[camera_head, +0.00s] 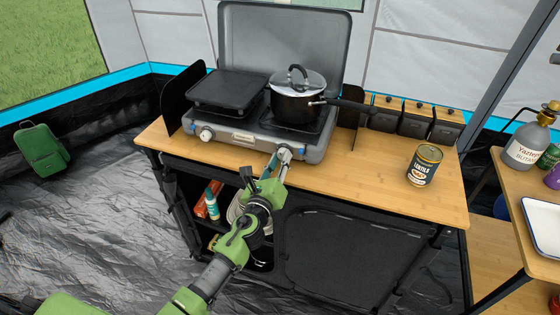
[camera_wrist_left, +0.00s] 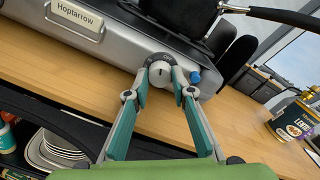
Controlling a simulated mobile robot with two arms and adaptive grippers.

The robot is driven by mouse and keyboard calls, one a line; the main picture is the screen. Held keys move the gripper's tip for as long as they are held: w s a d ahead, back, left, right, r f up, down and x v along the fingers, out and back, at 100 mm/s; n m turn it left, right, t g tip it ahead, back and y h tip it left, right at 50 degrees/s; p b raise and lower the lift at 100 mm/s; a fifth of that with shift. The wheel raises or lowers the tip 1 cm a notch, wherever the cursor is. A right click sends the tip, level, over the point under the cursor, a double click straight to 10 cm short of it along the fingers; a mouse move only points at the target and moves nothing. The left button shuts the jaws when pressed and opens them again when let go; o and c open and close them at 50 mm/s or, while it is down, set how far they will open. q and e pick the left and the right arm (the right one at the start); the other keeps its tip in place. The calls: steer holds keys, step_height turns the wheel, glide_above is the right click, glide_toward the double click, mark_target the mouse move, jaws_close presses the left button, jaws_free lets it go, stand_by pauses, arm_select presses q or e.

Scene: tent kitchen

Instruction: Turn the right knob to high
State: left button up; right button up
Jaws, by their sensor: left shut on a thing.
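The camp stove (camera_head: 243,137) stands on the wooden counter with its lid up. Its right knob (camera_wrist_left: 159,72) is a white round dial with a dark pointer mark, on the stove's front face. My left gripper (camera_wrist_left: 164,80) reaches the knob, with one finger on each side, and is shut on it. In the head view the gripper (camera_head: 284,152) hides most of that knob. The left knob (camera_head: 206,134) shows clear on the front face, left of the name plate. My right gripper is not in view.
A lidded black pot (camera_head: 297,104) sits on the right burner, its handle pointing right. A black griddle (camera_head: 225,89) covers the left side. A lentils can (camera_head: 424,165) stands on the counter at right. The counter (camera_head: 350,173) between stove and can is clear.

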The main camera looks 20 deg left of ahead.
arm_select(q)
steer(key=n, duration=0.5)
steer(key=shift+n+h, duration=0.4)
steer(key=shift+n, duration=1.8)
steer(key=o, duration=1.1)
steer(key=shift+o, duration=0.2)
steer(key=shift+s, duration=0.1)
steer(key=shift+f, duration=0.15)
